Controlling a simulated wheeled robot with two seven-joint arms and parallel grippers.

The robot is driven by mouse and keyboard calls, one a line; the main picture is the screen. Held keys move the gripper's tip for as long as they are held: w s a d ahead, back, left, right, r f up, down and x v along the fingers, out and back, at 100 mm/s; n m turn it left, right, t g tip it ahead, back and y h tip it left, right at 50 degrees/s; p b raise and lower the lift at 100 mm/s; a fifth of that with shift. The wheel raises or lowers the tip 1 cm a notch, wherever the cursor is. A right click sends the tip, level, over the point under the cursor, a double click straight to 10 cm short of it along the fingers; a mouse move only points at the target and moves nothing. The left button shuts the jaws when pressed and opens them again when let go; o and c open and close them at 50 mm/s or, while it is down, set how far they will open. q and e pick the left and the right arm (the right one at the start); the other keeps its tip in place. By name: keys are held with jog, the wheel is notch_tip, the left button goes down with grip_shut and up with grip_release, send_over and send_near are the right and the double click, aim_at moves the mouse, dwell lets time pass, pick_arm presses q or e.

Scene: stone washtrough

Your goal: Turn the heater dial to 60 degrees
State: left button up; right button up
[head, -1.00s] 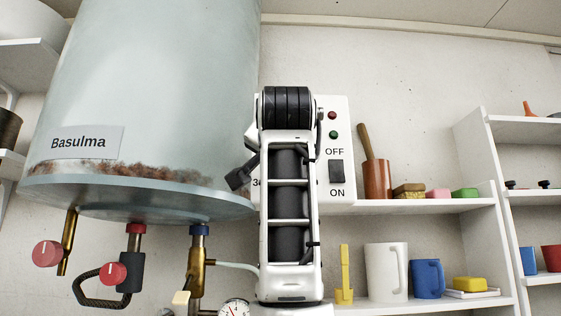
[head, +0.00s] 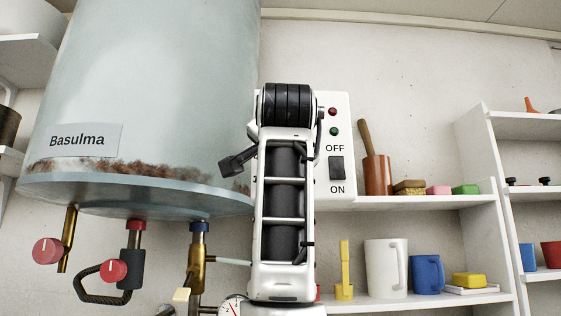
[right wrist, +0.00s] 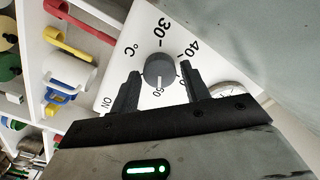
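The heater dial (right wrist: 159,70), a round dark grey knob with a white pointer line, sits on the white control panel (right wrist: 118,62) in the right wrist view. The line points down in that picture, towards a partly covered number near the lower edge. 30 and 40 are readable above and right of the knob. My right gripper (right wrist: 160,72) is open, with one black finger on each side of the dial; I cannot tell if either touches it. In the head view my right arm hides the dial, while the panel (head: 340,105) shows beside it. My left gripper is not in view.
The large tank (head: 150,90) hangs left of my arm, with pipes and red valves (head: 47,251) below. The panel has an OFF/ON switch (head: 337,167) and two small lights. Shelves (head: 425,203) with mugs and a mortar (head: 377,178) stand right.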

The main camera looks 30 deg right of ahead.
jog(key=shift+o, duration=0.6)
pick_arm(q)
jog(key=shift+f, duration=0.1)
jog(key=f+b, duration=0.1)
jog(key=b, duration=0.1)
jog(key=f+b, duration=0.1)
jog(key=b, duration=0.1)
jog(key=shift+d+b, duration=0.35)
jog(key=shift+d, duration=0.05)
pick_arm(e)
jog(key=v, duration=1.6)
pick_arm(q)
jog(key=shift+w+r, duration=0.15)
